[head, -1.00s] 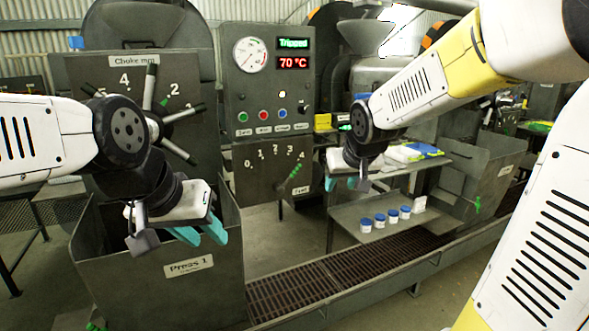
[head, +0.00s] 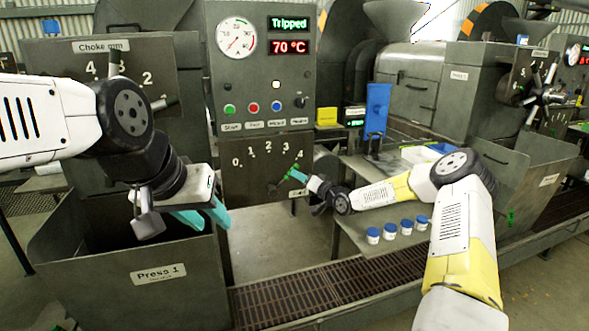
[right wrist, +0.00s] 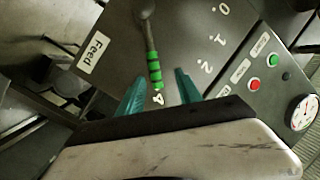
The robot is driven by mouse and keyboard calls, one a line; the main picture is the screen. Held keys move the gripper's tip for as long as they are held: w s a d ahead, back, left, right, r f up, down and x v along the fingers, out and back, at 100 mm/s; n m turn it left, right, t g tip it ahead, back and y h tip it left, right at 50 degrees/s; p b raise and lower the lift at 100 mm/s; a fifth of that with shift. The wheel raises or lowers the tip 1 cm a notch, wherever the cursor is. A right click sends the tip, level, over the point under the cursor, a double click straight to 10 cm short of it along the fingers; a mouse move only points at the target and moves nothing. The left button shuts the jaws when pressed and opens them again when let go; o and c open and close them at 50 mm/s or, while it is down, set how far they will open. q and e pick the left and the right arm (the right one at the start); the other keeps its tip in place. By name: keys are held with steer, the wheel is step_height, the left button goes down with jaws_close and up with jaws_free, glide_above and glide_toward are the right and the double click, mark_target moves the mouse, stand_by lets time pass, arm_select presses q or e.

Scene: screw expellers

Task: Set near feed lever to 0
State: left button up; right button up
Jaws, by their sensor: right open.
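The near feed lever has a dark stem and a green-banded handle (right wrist: 154,68). It sits on the grey panel under the Tripped display, and its handle points near the 4. In the head view the lever (head: 281,182) is partly covered by my right gripper (head: 295,184). In the right wrist view my right gripper (right wrist: 160,74) is open, one teal finger on each side of the handle. I see gaps between fingers and handle. My left gripper (head: 205,217) hangs over the Press 1 bin; its teal fingers overlap, so its opening is unclear.
The 0 to 4 scale (head: 267,151) is above the lever. Buttons (head: 253,107) and a gauge (head: 236,38) are higher on the panel. Several blue-capped jars (head: 390,231) stand on a shelf to the right. The Press 1 bin (head: 145,290) is at left.

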mark_target(284, 178)
steer(key=shift+m+t, duration=0.3)
steer(key=x, duration=0.5)
steer(key=d+x, duration=0.1)
steer(key=x, duration=0.2)
steer(key=shift+w+f, duration=0.2)
steer(key=shift+w, duration=0.3)
steer(key=shift+c, duration=0.3)
jaws_close()
stand_by(0.4)
